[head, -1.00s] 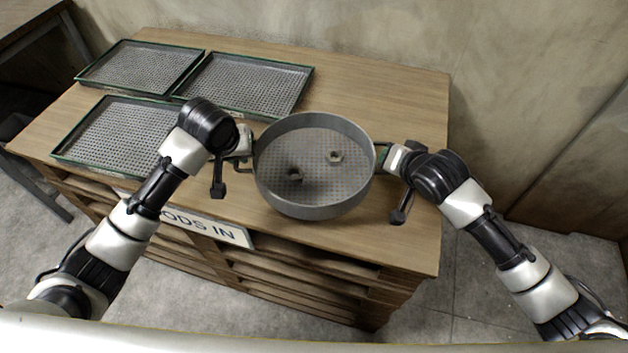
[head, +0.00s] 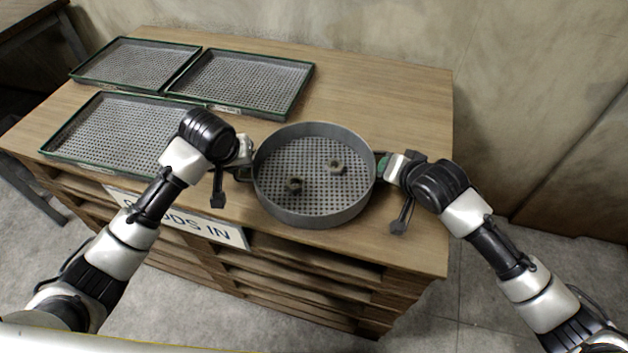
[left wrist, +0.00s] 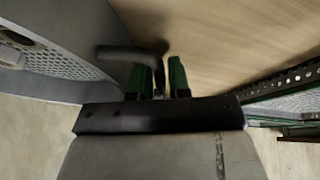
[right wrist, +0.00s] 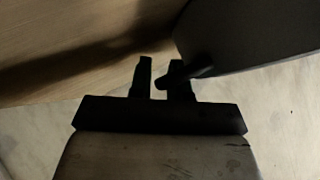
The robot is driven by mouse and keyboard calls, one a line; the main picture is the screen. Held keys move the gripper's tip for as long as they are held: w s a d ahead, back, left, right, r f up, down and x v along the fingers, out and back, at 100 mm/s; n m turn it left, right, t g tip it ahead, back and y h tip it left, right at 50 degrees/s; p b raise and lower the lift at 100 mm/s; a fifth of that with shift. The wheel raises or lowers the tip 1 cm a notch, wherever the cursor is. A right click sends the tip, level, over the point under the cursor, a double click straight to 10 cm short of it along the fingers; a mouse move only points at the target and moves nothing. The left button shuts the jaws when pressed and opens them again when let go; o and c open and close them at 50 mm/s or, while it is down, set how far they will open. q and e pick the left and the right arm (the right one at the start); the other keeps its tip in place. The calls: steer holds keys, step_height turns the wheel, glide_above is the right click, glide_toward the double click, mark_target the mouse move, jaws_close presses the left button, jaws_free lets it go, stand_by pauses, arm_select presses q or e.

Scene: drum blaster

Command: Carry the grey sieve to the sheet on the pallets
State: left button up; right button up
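The grey sieve (head: 312,215) is a round, shallow pan with a perforated bottom, roughly level over the front of the wooden bench. Two hex nuts (head: 294,184) (head: 336,167) lie inside it. My left gripper (head: 247,150) is at its left side, the fingers (left wrist: 160,80) closed around a dark handle (left wrist: 125,53). My right gripper (head: 381,167) is at its right side, the fingers (right wrist: 160,80) closed around the other handle (right wrist: 190,74). I cannot tell how far the sieve is above the bench.
Three green-rimmed perforated trays (head: 137,64) (head: 240,83) (head: 110,135) lie on the bench (head: 385,95), left and behind the sieve. The nearest tray is close to my left gripper. A sign (head: 190,222) is on the bench front. A wall (head: 540,90) stands behind; grey floor shows at right.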

arm_select(q)
steer(key=shift+o, duration=1.4)
steer(key=shift+r, duration=0.1)
arm_select(e)
steer(key=shift+o, duration=1.4)
steer(key=shift+r, duration=0.1)
arm_select(q)
steer(key=o, duration=0.6)
steer(key=shift+d, duration=0.15)
arm_select(e)
steer(key=shift+a, duration=0.15)
arm_select(q)
steer(key=shift+o, duration=0.7)
steer(key=shift+s+d, duration=0.1)
steer(key=shift+d, duration=0.05)
arm_select(e)
steer(key=shift+s+a, duration=0.15)
arm_select(q)
steer(key=shift+r, duration=0.1)
arm_select(e)
steer(key=shift+s+r, duration=0.15)
steer(key=shift+r, duration=0.05)
arm_select(q)
steer(key=a+v, duration=0.1)
steer(key=v, duration=0.6)
steer(key=shift+r, duration=0.35)
arm_select(e)
steer(key=v, duration=1.1)
steer(key=shift+d, duration=0.5)
